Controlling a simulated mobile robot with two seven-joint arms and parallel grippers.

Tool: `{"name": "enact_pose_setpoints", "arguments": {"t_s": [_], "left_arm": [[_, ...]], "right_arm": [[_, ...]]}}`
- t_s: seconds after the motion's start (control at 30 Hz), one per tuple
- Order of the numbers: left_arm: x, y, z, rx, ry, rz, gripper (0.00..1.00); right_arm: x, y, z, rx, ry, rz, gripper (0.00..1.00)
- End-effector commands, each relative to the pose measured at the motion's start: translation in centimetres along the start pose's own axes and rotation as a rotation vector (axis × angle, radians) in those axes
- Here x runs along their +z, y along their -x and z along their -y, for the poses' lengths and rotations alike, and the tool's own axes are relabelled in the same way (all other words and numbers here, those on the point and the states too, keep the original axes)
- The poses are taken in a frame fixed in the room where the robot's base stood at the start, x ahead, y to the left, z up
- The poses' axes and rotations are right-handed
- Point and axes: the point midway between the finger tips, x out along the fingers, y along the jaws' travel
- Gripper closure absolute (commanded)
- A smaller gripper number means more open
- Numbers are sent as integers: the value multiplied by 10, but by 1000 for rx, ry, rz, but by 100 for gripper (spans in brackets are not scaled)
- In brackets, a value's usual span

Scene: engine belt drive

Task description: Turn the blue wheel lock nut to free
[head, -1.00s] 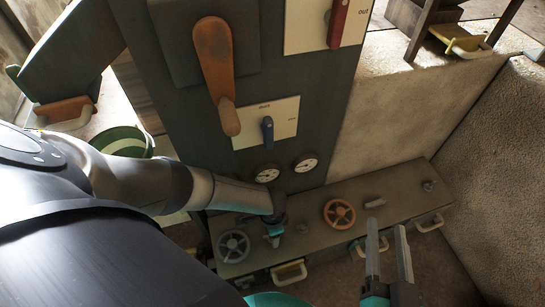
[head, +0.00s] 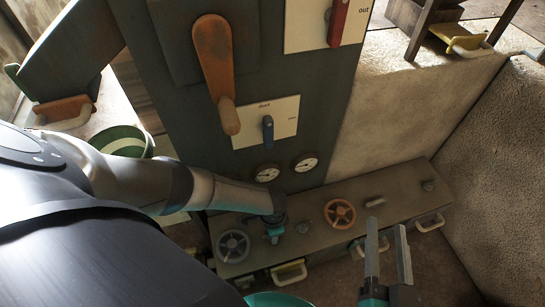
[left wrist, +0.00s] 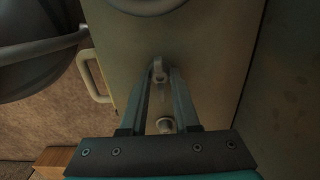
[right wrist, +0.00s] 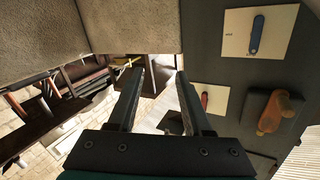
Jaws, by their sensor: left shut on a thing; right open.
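The blue wheel (head: 233,246) looks grey-blue and lies flat on the low bench at the left; its rim also shows at the top of the left wrist view (left wrist: 147,4). My left gripper (head: 272,238) points down at the bench just right of this wheel. In the left wrist view, its fingertips are closed around a small pale nut-like piece (left wrist: 158,72), largely covered by the fingers. I cannot read the nut's angle. My right gripper (head: 387,226) is open and empty, in front of the bench's right part; its spread fingers also show in the right wrist view (right wrist: 158,85).
A round knob (head: 303,228) and an orange wheel (head: 340,213) sit on the bench (head: 395,185) to the right. Two gauges (head: 267,173), a blue lever (head: 268,128) and an orange lever (head: 215,70) are on the panel behind. Handles (head: 290,272) jut from the bench's front.

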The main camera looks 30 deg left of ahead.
Motion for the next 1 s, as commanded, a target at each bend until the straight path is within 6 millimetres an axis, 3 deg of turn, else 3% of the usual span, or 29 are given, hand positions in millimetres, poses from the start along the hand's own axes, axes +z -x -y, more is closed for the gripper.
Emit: {"name": "enact_pose_setpoints", "arguments": {"t_s": [0.57,1.0], "left_arm": [[0,0,-1,1,44,0,100],[1,1,-2,3,369,2,100]], "right_arm": [[1,-2,-2,5,7,34,50],[11,-6,-23,54,62,274,50]]}}
